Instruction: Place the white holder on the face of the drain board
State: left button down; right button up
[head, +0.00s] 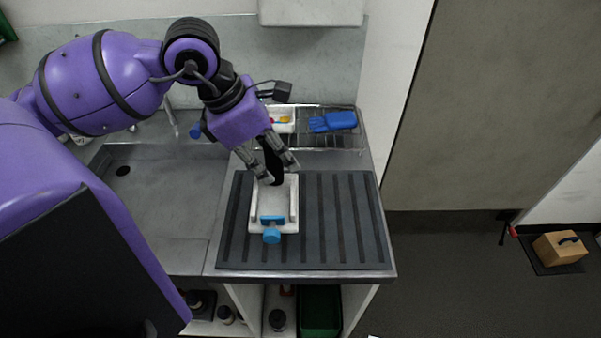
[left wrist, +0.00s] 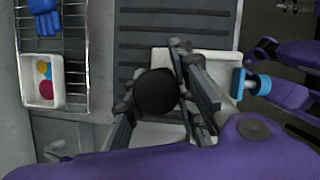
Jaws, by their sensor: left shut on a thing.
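The white holder (head: 288,222), a shallow tray with a blue clamp and round blue knob at its front, is on or just above the dark ribbed drain board (head: 340,220), left of its middle. I cannot tell whether it touches. My left gripper (head: 279,172) points down at the holder's back end. Its fingers are closed around a dark upright piece there, which looks like the holder's grip; the contact is partly hidden. In the left wrist view, the dark round top sits between the fingers (left wrist: 165,95), with the white holder (left wrist: 222,68) beyond.
A wire rack (head: 345,145) behind the board holds a white box (head: 284,127) with coloured pieces and a blue glove (head: 333,121). A sink basin (head: 150,200) lies left. The board's right side is clear.

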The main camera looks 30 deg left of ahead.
pick_arm(q)
jog(key=w+f+b, duration=0.2)
jog(key=f, duration=0.1)
jog(key=w+f+b, duration=0.2)
jog(key=f, duration=0.1)
jog(key=w+f+b, duration=0.2)
jog(key=f, duration=0.1)
jog(key=shift+a+f, duration=0.3)
jog(key=shift+r, duration=0.15)
jog(key=c, duration=1.6)
grip_release()
jog(key=shift+f, duration=0.2)
jog(key=shift+o, duration=0.8)
pick_arm(e)
notch_tip(320, 180, down, 7)
jog(key=s, duration=0.1)
jog(key=shift+s+d+r, duration=0.15)
jog(key=shift+s, duration=0.05)
jog(key=shift+s, duration=0.1)
